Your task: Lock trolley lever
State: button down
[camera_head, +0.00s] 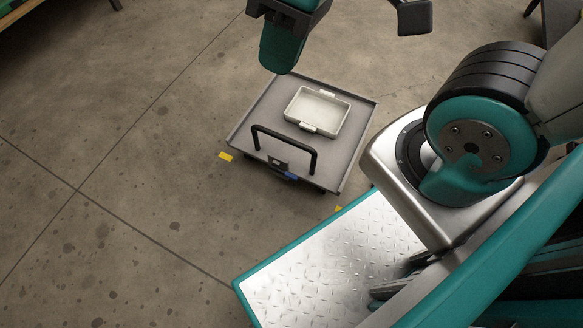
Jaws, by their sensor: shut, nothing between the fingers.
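The trolley (254,119) is a low grey platform standing on the concrete floor near the middle of the picture. A black bar handle (284,139) stands up at its near edge. At the foot of the handle is a small dark fitting with a blue part (291,176), which looks like the lever; it is too small to tell its position. Part of my arm, teal and dark grey, hangs over the trolley's far edge at the top. I cannot make out my gripper's fingers in this view.
A white tray (317,128) lies on the trolley deck. Yellow floor marks (225,156) lie near its corners. My shoulder and metal-plated base fill the lower right. A dark block (413,18) shows at the top edge.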

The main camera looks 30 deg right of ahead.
aim_at(282, 171)
jog(key=k, duration=1)
jog(key=z, duration=0.7)
jog(key=i, duration=0.8)
jog(key=u, duration=0.55)
